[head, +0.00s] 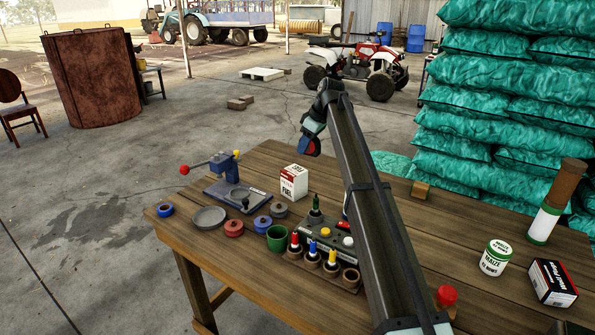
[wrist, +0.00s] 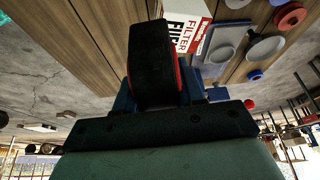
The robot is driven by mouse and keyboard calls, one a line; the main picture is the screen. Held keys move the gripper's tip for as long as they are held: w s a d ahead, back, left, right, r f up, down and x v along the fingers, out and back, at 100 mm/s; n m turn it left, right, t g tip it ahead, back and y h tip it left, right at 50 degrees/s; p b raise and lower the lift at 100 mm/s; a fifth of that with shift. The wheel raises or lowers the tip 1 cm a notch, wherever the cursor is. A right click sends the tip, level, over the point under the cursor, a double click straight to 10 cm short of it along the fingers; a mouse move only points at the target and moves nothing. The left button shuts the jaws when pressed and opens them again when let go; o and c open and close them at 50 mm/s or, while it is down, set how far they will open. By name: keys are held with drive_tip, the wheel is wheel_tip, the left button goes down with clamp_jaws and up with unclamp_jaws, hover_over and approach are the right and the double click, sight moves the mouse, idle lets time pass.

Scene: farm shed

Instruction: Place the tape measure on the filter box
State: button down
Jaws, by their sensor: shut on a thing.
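The filter box (head: 293,184) is white with red and stands upright on the wooden table, left of my arm in the head view. In the wrist view the filter box (wrist: 184,22) shows at the top, partly hidden behind the held thing. My gripper (head: 313,136) is in the air above and beyond the box, over the table's far edge. It is shut on the tape measure (wrist: 151,62), which looks black with a red edge in the wrist view. The tape measure (head: 313,147) is small in the head view and partly covered by the gripper. A clear gap separates it from the box.
A blue press with a red knob (head: 222,184) stands left of the box. A grey dish (head: 209,217), tape rolls (head: 234,228), a green cup (head: 277,239) and a control panel (head: 327,238) lie nearer. A can (head: 495,257) and black box (head: 552,283) stand right.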

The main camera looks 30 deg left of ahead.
wheel_tip(320, 180, up, 5)
hover_over(288, 168)
drive_tip(key=shift+m, duration=0.5)
drive_tip(key=shift+d+f, duration=0.2)
drive_tip(key=shift+f, duration=1.5)
drive_tip(key=shift+d+f, duration=0.25)
drive_tip(key=shift+f, duration=1.45)
drive_tip(key=shift+d+f, duration=0.2)
drive_tip(key=shift+f, duration=1.5)
drive_tip(key=shift+f, duration=0.1)
drive_tip(key=c, duration=0.7)
unclamp_jaws()
drive_tip(key=v, duration=1.2)
drive_tip(key=shift+s, duration=0.15)
